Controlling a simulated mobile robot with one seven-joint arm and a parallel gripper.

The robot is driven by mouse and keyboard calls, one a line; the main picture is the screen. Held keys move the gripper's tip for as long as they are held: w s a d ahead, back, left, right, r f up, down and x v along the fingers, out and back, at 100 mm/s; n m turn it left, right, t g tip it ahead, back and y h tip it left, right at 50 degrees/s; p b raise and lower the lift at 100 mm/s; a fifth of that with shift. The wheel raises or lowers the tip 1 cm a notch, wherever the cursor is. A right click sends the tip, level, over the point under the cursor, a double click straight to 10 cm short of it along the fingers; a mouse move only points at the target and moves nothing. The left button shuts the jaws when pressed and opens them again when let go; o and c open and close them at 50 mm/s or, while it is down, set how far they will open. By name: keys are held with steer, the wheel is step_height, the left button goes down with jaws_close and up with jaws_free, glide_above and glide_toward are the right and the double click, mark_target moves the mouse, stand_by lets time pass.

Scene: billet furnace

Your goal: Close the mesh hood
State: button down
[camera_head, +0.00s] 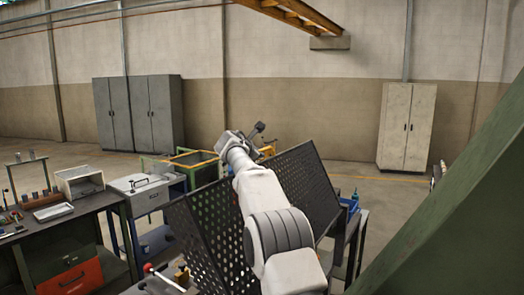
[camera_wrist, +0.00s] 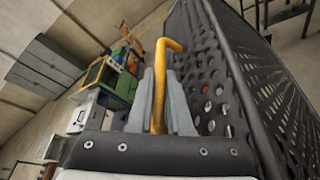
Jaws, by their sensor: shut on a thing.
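The mesh hood (camera_head: 308,182) is black perforated metal. In the head view its panels stand tilted on both sides of my arm, and my arm hides its middle. In the wrist view its mesh (camera_wrist: 205,75) fills the right side, close to the fingers. A yellow bent handle (camera_wrist: 160,85) rises between the two grey fingers of my gripper (camera_wrist: 162,105). The gripper is shut on this handle. Where the handle joins the hood is hidden. In the head view the fingers cannot be made out past my wrist.
A workbench (camera_head: 75,228) with tools and a red drawer stands at left, with a grey chest (camera_head: 140,192) beside it. A green and yellow frame (camera_head: 198,168) is behind the hood. A large green slanted beam (camera_head: 455,215) blocks the right. Open floor lies towards the cabinets (camera_head: 140,112).

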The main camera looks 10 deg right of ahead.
steer(key=shift+a+f, duration=0.1)
stand_by(0.3)
steer(key=c, duration=0.8)
jaws_free()
steer(key=shift+c, duration=0.2)
steer(key=shift+s+a+b, duration=0.1)
steer(key=shift+b, duration=0.2)
steer(key=shift+s+a+b, duration=0.15)
steer(key=shift+s+b, duration=0.1)
steer(key=shift+b, duration=0.05)
steer(key=b+v, duration=0.3)
steer(key=v, duration=0.5)
steer(key=b+v, duration=0.2)
steer(key=v, duration=0.6)
steer(key=shift+s+a+r+b, duration=0.1)
steer(key=shift+s+r+b, duration=0.1)
steer(key=shift+r+b, duration=0.15)
